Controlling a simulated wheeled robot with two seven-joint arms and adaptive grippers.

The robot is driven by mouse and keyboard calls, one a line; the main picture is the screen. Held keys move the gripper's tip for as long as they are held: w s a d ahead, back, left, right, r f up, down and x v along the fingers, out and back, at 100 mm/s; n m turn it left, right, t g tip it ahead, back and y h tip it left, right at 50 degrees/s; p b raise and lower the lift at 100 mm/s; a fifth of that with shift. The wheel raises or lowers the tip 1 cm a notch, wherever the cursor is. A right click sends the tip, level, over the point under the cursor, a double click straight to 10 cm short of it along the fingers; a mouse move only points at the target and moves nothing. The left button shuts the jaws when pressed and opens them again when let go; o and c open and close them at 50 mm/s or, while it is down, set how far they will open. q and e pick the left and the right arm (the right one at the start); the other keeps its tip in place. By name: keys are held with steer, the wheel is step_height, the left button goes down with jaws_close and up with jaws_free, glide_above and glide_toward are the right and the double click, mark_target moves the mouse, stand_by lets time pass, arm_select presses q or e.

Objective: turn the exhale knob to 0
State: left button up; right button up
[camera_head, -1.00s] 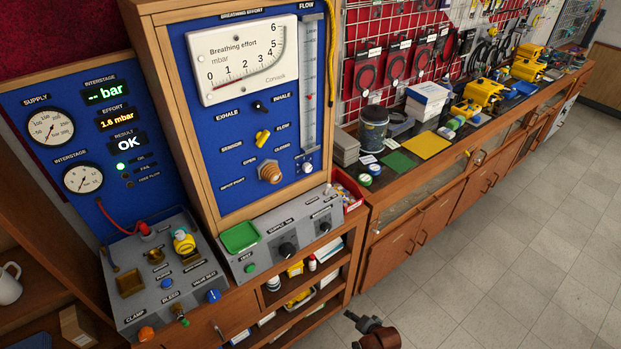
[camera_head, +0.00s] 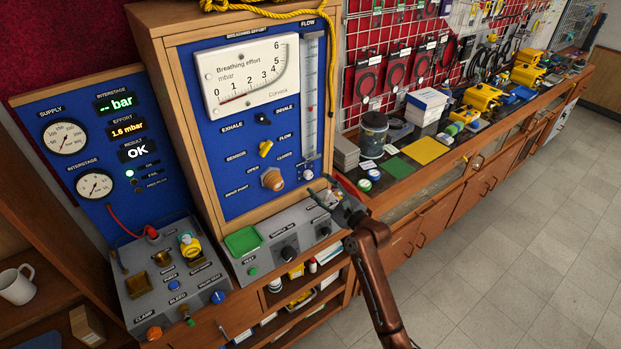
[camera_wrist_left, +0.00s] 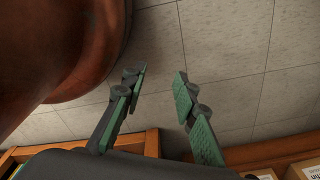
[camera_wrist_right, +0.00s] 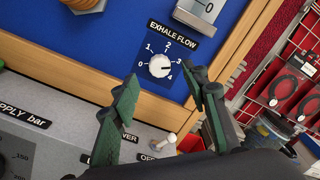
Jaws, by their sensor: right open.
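The exhale flow knob (camera_wrist_right: 159,66) is a white round knob on a dark blue dial marked 0 to 4, in the right wrist view. Its dark mark points right, towards the 3 to 4 side. In the head view the knob (camera_head: 308,175) sits at the foot of the flow tube. My right gripper (camera_wrist_right: 160,80) is open and empty; its green-padded fingers stand below and either side of the knob, apart from it. In the head view the right gripper (camera_head: 324,196) is just below the knob, over the grey console. My left gripper (camera_wrist_left: 161,76) is open and empty above the floor.
The grey console (camera_head: 272,262) with knobs and a green tray juts out below the blue panel (camera_head: 205,160). A toggle switch (camera_wrist_right: 163,142) stands close below the right fingers. A red bin (camera_head: 350,188) is beside the right gripper. The flow tube (camera_head: 310,90) rises above the knob.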

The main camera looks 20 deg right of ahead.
mark_target(310, 177)
steer(key=x, duration=0.5)
steer(key=shift+w+a, duration=0.1)
steer(key=shift+w, duration=0.1)
arm_select(q)
steer(key=shift+w, duration=0.5)
arm_select(e)
steer(key=shift+c, duration=0.6)
steer(key=shift+f, duration=0.1)
jaws_close()
arm_select(q)
steer(key=shift+s, duration=0.2)
